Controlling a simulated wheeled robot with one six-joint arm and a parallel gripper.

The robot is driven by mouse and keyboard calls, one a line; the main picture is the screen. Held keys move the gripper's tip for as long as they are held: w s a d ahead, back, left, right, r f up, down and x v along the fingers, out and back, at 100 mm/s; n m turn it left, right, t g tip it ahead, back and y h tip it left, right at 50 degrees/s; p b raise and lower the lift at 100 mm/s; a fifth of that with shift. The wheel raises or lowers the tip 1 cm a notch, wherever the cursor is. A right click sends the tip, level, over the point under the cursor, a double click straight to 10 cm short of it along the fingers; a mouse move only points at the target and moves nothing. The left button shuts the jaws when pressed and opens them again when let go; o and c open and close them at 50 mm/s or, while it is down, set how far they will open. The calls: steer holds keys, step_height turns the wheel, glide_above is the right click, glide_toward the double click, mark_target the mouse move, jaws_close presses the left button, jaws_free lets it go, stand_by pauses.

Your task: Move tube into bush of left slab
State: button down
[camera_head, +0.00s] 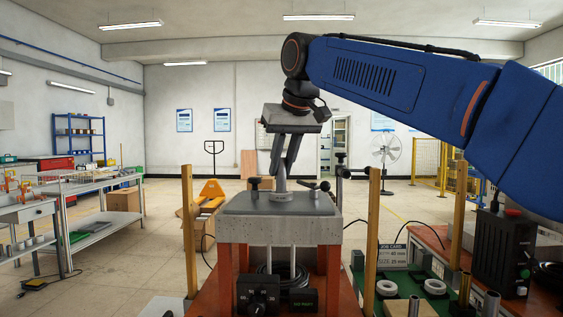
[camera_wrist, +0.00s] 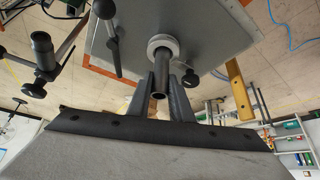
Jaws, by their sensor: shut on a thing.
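A dark hollow tube (camera_wrist: 159,83) stands between the two fingers of my gripper (camera_wrist: 161,92) in the wrist view, its open end facing the camera. My gripper (camera_head: 283,170) points down over a grey slab (camera_head: 240,205) on the central stand and is shut on the tube. The tube's far end meets a pale ring-shaped bush (camera_wrist: 163,43) on the slab (camera_wrist: 215,30). I cannot tell how far it reaches into the bush. In the head view the bush (camera_head: 279,196) sits below my fingers, and the tube is mostly hidden by them.
Yellow posts (camera_head: 188,230) and (camera_head: 373,240) flank the stand. A job card (camera_head: 393,255) stands behind.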

steer(key=shift+f, duration=0.2)
steer(key=c, duration=1.5)
jaws_free()
steer(key=shift+v, duration=8.65)
steer(key=shift+s+d, duration=0.1)
steer(key=shift+s, duration=0.05)
